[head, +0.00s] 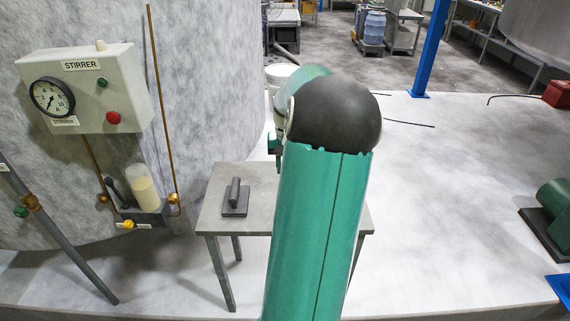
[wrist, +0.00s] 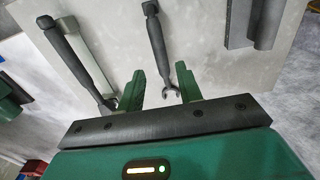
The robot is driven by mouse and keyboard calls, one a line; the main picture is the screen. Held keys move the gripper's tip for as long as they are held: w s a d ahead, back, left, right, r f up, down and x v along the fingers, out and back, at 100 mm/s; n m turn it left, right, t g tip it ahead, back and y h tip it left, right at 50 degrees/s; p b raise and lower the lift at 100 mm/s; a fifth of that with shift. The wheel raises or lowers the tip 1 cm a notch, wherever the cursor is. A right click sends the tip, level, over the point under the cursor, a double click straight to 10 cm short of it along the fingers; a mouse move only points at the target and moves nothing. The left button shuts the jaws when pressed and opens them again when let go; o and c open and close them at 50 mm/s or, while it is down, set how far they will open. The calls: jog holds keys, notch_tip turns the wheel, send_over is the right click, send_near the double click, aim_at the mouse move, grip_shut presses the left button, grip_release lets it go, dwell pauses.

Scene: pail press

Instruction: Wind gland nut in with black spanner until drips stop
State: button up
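In the wrist view, my gripper (wrist: 159,88) is open, its two green fingers apart and pointing at the grey table top. A dark spanner (wrist: 157,44) lies there, its open jaw end showing between the fingertips; I see no grip on it. A second dark tool (wrist: 75,58) lies to the left beside a pale bar (wrist: 88,40), its lower end near the left finger. I cannot tell which is the black spanner. In the head view, my arm hides the spanners and most of my gripper (head: 275,150). I cannot make out the gland nut or drips.
A grey table (head: 216,208) stands beside the large tank (head: 215,80), with a dark block with a handle (head: 235,198) on it. A STIRRER box (head: 90,90) with a gauge and brass pipes (head: 160,100) are at left.

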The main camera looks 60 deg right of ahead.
notch_tip(320, 180, down, 7)
jog(key=shift+f, duration=0.45)
jog(key=shift+c, duration=0.5)
grip_shut()
jog(key=shift+r, duration=2.6)
